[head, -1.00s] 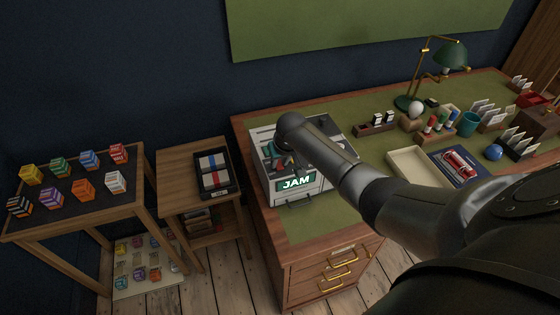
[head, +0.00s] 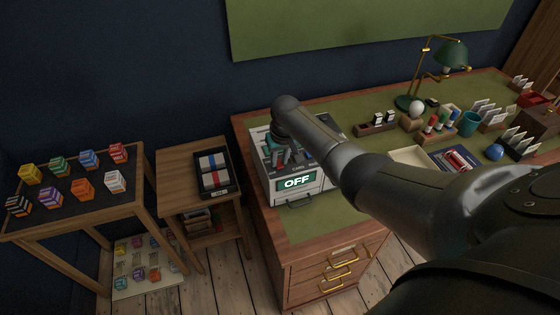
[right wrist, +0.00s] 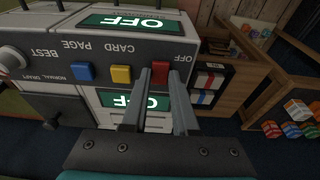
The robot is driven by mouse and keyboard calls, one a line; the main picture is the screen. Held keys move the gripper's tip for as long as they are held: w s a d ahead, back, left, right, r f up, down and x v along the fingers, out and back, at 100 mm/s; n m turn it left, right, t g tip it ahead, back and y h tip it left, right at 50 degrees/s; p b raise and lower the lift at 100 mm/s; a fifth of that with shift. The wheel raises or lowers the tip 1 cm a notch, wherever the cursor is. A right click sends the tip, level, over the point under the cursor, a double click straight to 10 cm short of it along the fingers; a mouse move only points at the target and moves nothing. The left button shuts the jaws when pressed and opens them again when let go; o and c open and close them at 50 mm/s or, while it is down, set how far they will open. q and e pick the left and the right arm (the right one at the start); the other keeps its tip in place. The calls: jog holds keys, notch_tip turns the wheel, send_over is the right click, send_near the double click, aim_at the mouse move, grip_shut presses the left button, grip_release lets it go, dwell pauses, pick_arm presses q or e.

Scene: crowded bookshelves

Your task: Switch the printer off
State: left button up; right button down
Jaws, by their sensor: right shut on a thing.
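The printer (head: 270,187) is a light grey box on the near left corner of the desk, partly hidden behind my right arm. Its green front display (head: 297,182) reads OFF. My right gripper (head: 290,158) is over the printer's top, pointing down. In the right wrist view, its fingers (right wrist: 160,76) are on either side of a red switch (right wrist: 160,72) and shut on it. The panel beside the switch is marked OFF. A yellow button (right wrist: 121,74) and a blue button (right wrist: 84,72) sit beside it. My left gripper is not in view.
The wooden desk (head: 300,228) has a green top, with a lamp (head: 410,103), a cream tray (head: 408,158) and card holders to the right. A side table (head: 178,175) with a black tray and a stand of coloured boxes are at the left.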

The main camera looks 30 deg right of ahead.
jog(key=shift+w+d+f+g+b, duration=0.1)
jog(key=shift+w+f+g+b, duration=0.1)
jog(key=shift+g+b, duration=0.75)
jog(key=shift+r+b, duration=0.2)
jog(key=shift+b, duration=0.35)
jog(key=c, duration=0.7)
grip_release()
jog(key=shift+r, duration=0.1)
